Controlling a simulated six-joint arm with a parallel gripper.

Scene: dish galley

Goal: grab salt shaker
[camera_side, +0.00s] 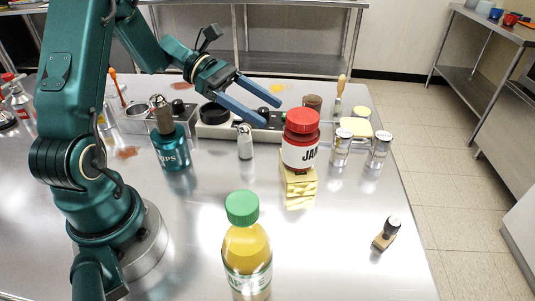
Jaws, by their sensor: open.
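Two small clear shakers with metal lids stand upright at the right of the table: a left shaker (341,148) and a right shaker (379,150). I cannot tell which one holds salt. My gripper (272,113) is open and empty, with its two blue fingers spread and pointing right and down. It hangs above the table, left of both shakers and apart from them. A small pale bottle with a metal top (245,142) stands just below the fingers in the picture.
A juice bottle (246,255) is in front, a teal bottle (174,149) at left, a stamp (385,234) at front right. The front right table is mostly clear.

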